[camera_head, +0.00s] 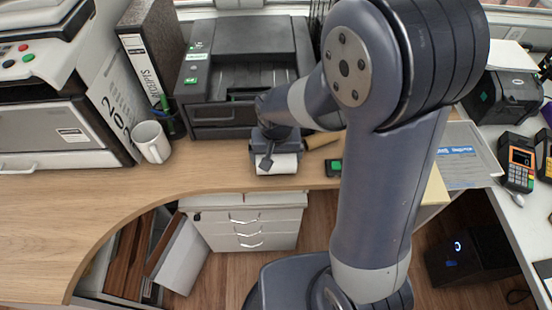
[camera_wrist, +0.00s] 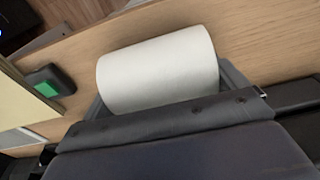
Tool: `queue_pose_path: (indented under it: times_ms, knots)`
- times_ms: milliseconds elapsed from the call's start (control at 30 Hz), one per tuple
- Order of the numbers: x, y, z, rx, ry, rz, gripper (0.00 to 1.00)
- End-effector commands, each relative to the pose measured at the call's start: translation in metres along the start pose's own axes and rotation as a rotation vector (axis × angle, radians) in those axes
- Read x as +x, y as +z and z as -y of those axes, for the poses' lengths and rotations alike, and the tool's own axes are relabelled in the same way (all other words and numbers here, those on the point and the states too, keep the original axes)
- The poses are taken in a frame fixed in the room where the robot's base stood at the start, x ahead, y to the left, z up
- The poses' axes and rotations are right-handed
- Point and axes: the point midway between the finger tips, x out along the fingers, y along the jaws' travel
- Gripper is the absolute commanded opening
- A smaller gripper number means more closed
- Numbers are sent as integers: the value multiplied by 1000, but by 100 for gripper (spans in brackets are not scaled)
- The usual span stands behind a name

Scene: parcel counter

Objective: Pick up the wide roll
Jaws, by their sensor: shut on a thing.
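The wide roll (camera_head: 277,164) is a white paper roll on the wooden counter near its front edge, in front of the dark printer. In the wrist view the white roll (camera_wrist: 158,72) lies lengthwise across the opening of my gripper. My gripper (camera_head: 274,150) comes down over the roll from behind and is shut on it. The fingers show only in part beside the roll in the wrist view, and the palm hides the roll's near side. I cannot tell whether the roll is clear of the counter.
A dark printer (camera_head: 246,58) stands just behind the roll. A tray (camera_head: 466,150) is farther right.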

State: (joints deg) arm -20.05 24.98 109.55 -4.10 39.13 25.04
Motion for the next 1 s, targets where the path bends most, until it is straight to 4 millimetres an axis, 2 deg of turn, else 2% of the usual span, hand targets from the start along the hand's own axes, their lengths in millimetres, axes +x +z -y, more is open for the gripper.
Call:
queue_pose_path:
  times_ms: [267,367,733,833,1000]
  knots:
    - [-2,-1,0,0,-1,-2,61]
    - [-10,-2,0,0,-1,-4,61]
    - [-79,-10,0,1,-2,-5,61]
    - [-92,-12,0,1,-2,-4,61]
    - [-100,-12,0,0,-1,-2,61]
